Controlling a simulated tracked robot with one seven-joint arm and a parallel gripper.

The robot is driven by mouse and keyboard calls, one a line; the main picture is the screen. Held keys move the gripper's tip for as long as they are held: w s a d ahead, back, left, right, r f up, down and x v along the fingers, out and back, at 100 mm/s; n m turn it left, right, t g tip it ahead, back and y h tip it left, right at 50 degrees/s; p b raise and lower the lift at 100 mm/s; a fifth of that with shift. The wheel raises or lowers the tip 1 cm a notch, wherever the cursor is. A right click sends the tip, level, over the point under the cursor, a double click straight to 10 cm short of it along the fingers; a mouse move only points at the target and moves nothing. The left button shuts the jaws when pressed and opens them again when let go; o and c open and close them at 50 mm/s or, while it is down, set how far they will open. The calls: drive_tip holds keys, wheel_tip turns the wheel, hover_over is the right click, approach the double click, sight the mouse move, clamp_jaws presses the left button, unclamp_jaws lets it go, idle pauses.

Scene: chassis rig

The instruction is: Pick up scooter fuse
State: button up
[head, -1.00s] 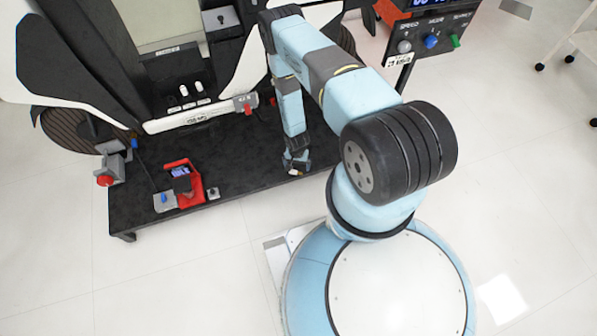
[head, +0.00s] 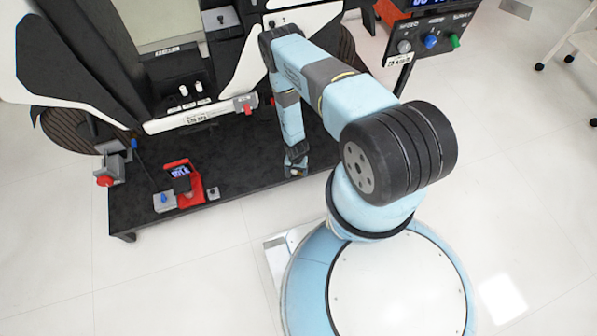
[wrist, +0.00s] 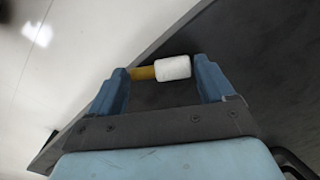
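The scooter fuse shows in the wrist view as a small cylinder with a white part (wrist: 173,68) and a yellow-brown part, lying over the dark bench surface close to its edge. In the head view it is a tiny pale and orange spot (head: 295,173) near the bench's front edge, partly hidden by my gripper. My gripper (wrist: 160,75) has its two blue fingers wide apart, one on each side of the fuse near its ends. Narrow gaps seem to show, and exact contact is hard to tell. In the head view my gripper (head: 296,163) points down at the bench.
The black bench (head: 240,170) holds a red holder with a small display (head: 183,183), a grey block with a blue knob (head: 164,201) and a small button box (head: 213,193). A scooter chassis with white panels (head: 190,117) stands behind. Pale floor lies in front.

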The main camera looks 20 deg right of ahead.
drive_tip(key=c, duration=0.7)
